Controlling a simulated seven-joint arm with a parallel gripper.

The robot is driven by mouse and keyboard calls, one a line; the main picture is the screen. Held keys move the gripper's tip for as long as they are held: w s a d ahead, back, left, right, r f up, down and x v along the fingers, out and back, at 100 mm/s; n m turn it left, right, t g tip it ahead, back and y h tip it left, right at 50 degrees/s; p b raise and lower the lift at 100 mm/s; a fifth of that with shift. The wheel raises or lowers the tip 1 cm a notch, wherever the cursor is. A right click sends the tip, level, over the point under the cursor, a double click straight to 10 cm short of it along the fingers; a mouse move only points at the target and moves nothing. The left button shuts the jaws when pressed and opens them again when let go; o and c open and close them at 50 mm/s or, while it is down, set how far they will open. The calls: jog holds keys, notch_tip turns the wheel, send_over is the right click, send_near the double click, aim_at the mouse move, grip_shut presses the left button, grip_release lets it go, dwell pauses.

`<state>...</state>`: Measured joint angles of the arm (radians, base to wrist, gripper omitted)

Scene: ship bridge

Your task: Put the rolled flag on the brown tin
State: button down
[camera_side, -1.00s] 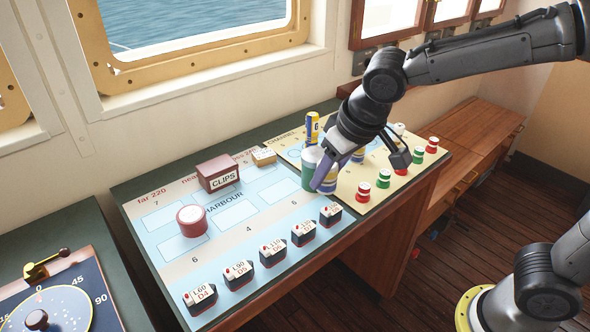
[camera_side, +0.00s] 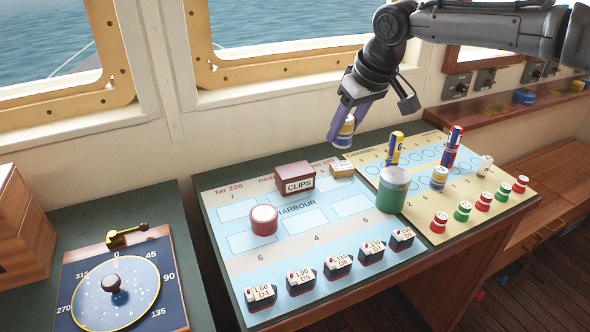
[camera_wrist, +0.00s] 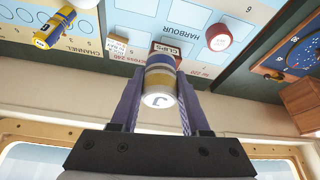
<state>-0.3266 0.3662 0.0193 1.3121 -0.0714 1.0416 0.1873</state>
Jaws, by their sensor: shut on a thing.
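My gripper (camera_side: 347,138) is shut on a short banded roll (camera_side: 345,132), white, yellow and blue, held upright in the air above the far side of the chart board. In the wrist view the roll (camera_wrist: 160,80) sits between the two purple fingers (camera_wrist: 158,110), its white end marked with a letter like J. The brownish-red tin (camera_side: 295,180) labelled CLIPS stands on the board, below and left of my gripper. In the wrist view the tin (camera_wrist: 165,49) is partly hidden behind the roll.
A tan block (camera_side: 342,170) stands right of the tin. A round red pot (camera_side: 264,220) and a green cylinder (camera_side: 393,190) stand nearer. Upright rolls (camera_side: 394,148) (camera_side: 452,148) stand on the channel side. Several model boats (camera_side: 300,281) line the front edge.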

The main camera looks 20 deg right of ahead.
jog(key=w+a+f, duration=0.1)
jog(key=w+f, duration=0.2)
jog(key=w, duration=0.1)
jog(key=w+a+f, duration=0.1)
jog(key=w+f, duration=0.2)
jog(key=w, duration=0.1)
jog(key=w+a+f, duration=0.1)
jog(key=w+f, duration=0.2)
jog(key=w, duration=0.1)
jog(key=shift+w+a+f, duration=0.25)
jog(key=shift+w+f, duration=0.05)
jog(key=shift+w, duration=0.05)
jog(key=shift+w+a+f, duration=0.15)
jog(key=shift+w+f, duration=0.25)
jog(key=shift+f, duration=0.15)
jog(key=shift+w+f, duration=0.1)
jog(key=shift+f, duration=1.5)
jog(key=shift+f, duration=0.1)
jog(key=shift+c, duration=1.9)
grip_release()
jog(key=v, duration=1.2)
